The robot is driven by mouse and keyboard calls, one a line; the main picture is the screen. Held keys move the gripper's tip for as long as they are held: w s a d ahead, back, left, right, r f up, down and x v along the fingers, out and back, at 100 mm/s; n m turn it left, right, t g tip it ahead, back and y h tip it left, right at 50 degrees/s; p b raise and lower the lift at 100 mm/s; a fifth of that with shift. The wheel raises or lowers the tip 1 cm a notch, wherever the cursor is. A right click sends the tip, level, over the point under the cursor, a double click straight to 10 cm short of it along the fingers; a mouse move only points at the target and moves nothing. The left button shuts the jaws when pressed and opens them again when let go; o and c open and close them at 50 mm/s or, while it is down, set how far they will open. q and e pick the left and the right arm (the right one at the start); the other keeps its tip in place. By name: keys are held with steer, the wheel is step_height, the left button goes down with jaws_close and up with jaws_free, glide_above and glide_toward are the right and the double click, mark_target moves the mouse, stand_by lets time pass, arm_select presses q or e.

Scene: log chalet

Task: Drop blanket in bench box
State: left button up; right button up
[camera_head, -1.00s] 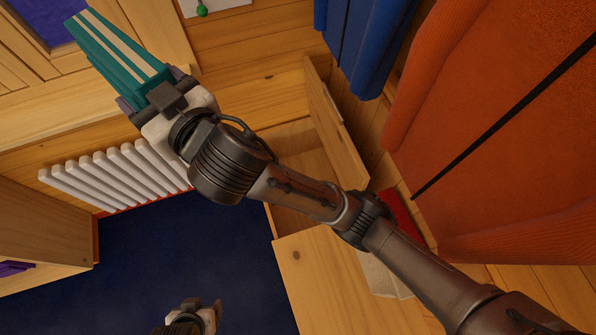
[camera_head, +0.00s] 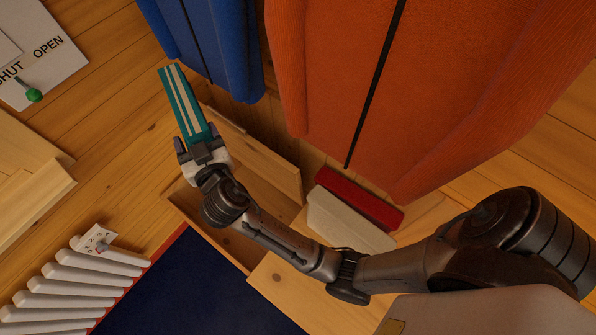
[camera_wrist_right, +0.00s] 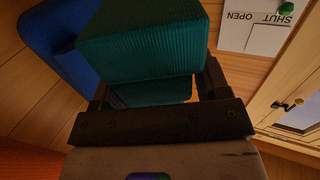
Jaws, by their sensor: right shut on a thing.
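The teal blanket (camera_head: 183,104), folded long and narrow with pale stripes, is held in my right gripper (camera_head: 199,143). In the right wrist view the blanket (camera_wrist_right: 145,45) sits between the two fingers. The open bench box (camera_head: 238,247) is a wooden box with its lid (camera_head: 262,163) raised on the wall side. My left gripper is not in view.
A red item (camera_head: 358,198) and a cream item (camera_head: 345,222) lie beside the box. Orange (camera_head: 440,90) and blue (camera_head: 215,40) hanging garments are close behind. A white radiator (camera_head: 75,285) stands at lower left. A SHUT/OPEN sign (camera_head: 45,60) is on the wall.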

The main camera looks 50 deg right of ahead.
steer(key=shift+f+b, duration=1.65)
steer(key=shift+f, duration=1.1)
steer(key=o, duration=1.1)
steer(key=shift+c, duration=0.2)
step_height(320, 180, up, 4)
steer(key=shift+r+b, duration=0.15)
steer(key=shift+b, duration=0.35)
steer(key=s+d+r, duration=0.6)
steer(key=s+d, duration=0.2)
steer(key=shift+s+r+b, duration=0.15)
steer(key=shift+r+b, duration=0.2)
